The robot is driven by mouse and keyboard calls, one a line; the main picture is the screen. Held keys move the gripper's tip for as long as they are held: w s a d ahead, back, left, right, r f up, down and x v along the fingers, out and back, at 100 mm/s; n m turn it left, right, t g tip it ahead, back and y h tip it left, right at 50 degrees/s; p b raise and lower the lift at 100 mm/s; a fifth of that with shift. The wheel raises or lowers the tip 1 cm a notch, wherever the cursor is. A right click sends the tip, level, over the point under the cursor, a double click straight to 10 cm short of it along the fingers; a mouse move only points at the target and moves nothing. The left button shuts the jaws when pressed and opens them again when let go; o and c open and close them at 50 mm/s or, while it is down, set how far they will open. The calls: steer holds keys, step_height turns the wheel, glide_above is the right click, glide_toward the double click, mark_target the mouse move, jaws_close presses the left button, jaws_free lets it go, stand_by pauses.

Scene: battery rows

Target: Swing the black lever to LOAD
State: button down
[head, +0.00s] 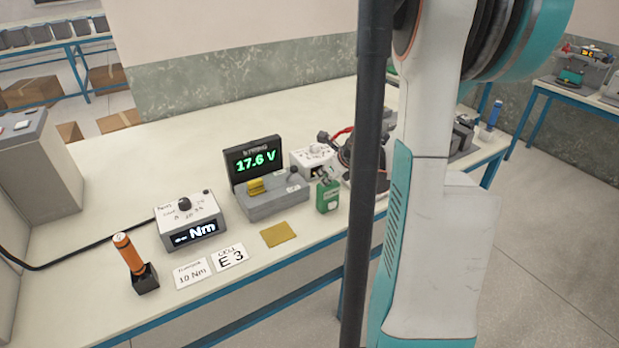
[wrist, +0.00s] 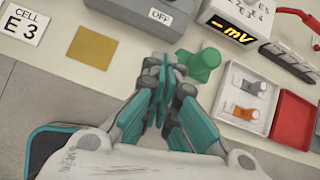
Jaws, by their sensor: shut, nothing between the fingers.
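The grey unit (head: 275,205) with a green 17.6 V display (head: 257,163) stands on the bench in the head view. A yellow block (head: 256,187) sits on its top, and a small dark part (head: 293,172) is at its right end; I cannot tell if that is the lever. The wrist view shows only the near edge of a grey housing (wrist: 125,22) with an OFF label (wrist: 160,15). No black lever or LOAD mark is clear there. My gripper (wrist: 160,72) is shut and empty, low in front of the housing, left of a green object (wrist: 203,66).
The green object also shows in the head view (head: 327,195). A yellow pad (wrist: 91,47) lies left. A torque unit (head: 190,222) and orange-handled tool (head: 128,252) stand left.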

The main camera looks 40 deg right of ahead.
steer(key=w+f+b, duration=0.3)
steer(key=w+f, duration=0.3)
steer(key=w, duration=0.3)
steer(key=shift+w+d+b, duration=0.3)
steer(key=shift+d+b, duration=0.1)
steer(key=shift+d, duration=0.05)
steer(key=shift+d, duration=0.1)
